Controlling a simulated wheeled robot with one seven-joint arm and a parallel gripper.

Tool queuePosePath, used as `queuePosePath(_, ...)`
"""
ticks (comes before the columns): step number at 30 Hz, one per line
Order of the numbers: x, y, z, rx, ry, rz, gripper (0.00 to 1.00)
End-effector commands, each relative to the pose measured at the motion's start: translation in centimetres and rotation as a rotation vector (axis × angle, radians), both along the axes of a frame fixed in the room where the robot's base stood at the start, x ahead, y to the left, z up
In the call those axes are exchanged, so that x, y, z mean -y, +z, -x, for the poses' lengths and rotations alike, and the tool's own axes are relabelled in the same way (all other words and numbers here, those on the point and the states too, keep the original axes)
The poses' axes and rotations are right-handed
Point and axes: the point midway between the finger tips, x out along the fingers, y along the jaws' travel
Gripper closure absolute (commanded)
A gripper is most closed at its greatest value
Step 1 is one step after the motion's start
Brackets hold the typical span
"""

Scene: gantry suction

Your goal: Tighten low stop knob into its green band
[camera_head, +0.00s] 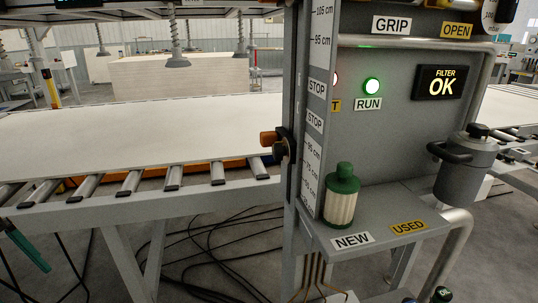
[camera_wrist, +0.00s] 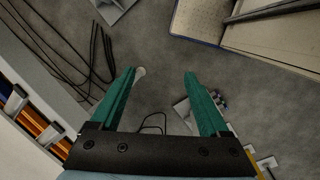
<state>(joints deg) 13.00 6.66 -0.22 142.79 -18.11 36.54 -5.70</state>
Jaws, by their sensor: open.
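An orange-brown knob (camera_head: 269,138) sticks out to the left from a dark stop block (camera_head: 281,150) on the post's slotted edge, beside the centimetre scale (camera_head: 313,150). It appears to be the stop knob; its tightness and any green band on it are too small to tell. My gripper (camera_wrist: 160,74) is open and empty in the wrist view, its two teal fingers apart over the grey floor. One teal finger (camera_head: 28,250) shows at the lower left of the head view, well left of and below the knob. The knob does not show in the wrist view.
A roller conveyor (camera_head: 150,190) carrying a large pale board (camera_head: 130,130) lies left of the post. A green-capped filter (camera_head: 341,196) stands on the shelf (camera_head: 375,225) at right. A grey canister (camera_head: 466,170) hangs beside the panel. Black cables (camera_head: 210,245) lie on the floor.

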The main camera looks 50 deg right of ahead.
Motion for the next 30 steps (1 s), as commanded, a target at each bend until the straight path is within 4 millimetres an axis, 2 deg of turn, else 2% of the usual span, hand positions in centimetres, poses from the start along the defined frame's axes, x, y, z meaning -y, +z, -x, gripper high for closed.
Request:
queuePosePath(1, 3.1, -0.7, 1.3, -0.107, 0.056, 0.048, 0.21)
queuePosePath(5, 11.5, -0.1, 4.8, -0.403, 0.224, 0.177, 0.21)
queuePosePath(9, 20.6, 2.4, 8.0, -0.734, 0.373, 0.306, 0.21)
queuePosePath(12, 26.3, 4.7, 9.4, -0.958, 0.453, 0.389, 0.21)
queuePosePath(15, 30.5, 6.9, 10.2, -1.142, 0.508, 0.457, 0.21)
queuePosePath(19, 33.8, 8.9, 10.6, -1.298, 0.546, 0.517, 0.21)
queuePosePath(26, 35.8, 10.1, 11.1, -1.368, 0.559, 0.547, 0.21)
queuePosePath(30, 37.3, 10.2, 12.5, -1.366, 0.559, 0.544, 0.21)
